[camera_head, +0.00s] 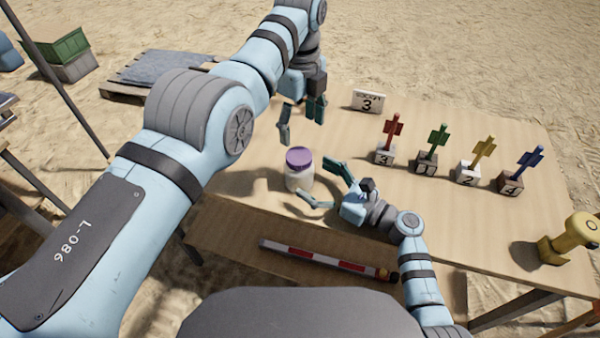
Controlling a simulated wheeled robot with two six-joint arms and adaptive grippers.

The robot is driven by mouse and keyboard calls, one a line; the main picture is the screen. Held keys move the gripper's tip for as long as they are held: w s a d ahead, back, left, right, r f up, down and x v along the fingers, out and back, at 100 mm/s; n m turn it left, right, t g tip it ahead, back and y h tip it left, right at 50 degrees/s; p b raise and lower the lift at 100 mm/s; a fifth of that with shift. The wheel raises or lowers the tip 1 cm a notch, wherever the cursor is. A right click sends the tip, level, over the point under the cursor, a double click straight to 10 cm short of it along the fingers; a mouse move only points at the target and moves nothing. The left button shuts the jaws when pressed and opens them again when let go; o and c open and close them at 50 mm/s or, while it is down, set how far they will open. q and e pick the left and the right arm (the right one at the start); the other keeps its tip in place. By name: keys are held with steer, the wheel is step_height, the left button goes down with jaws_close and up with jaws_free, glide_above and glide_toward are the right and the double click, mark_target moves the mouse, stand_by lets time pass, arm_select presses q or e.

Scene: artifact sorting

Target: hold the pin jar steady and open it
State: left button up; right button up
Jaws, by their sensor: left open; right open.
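The pin jar (299,178) stands upright on the table, a clear or whitish jar with a purple lid (299,157) on top. My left gripper (301,127) is above and behind the jar, pointing down, open and empty, apart from the lid. My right gripper (321,186) is low at the jar's right side, its open fingers spread toward the jar. One finger is near the jar's right side and the other is in front of it. I cannot tell whether either finger touches the glass.
Coloured pins, red (393,130), green (438,138), yellow (482,152) and blue (528,164), stand in numbered blocks on the right. A red-white pole (320,258) lies in front. A yellow object (567,240) is at far right.

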mark_target(311, 176)
arm_select(q)
steer(key=shift+w+a+f, duration=0.15)
steer(key=shift+w+a, duration=0.05)
steer(key=shift+a, duration=0.05)
arm_select(e)
steer(key=x, duration=0.5)
steer(key=shift+f, duration=0.15)
arm_select(q)
steer(key=shift+s, duration=0.1)
arm_select(e)
steer(key=shift+d, duration=0.1)
arm_select(q)
steer(key=shift+d, duration=0.1)
arm_select(e)
steer(key=shift+s, duration=0.1)
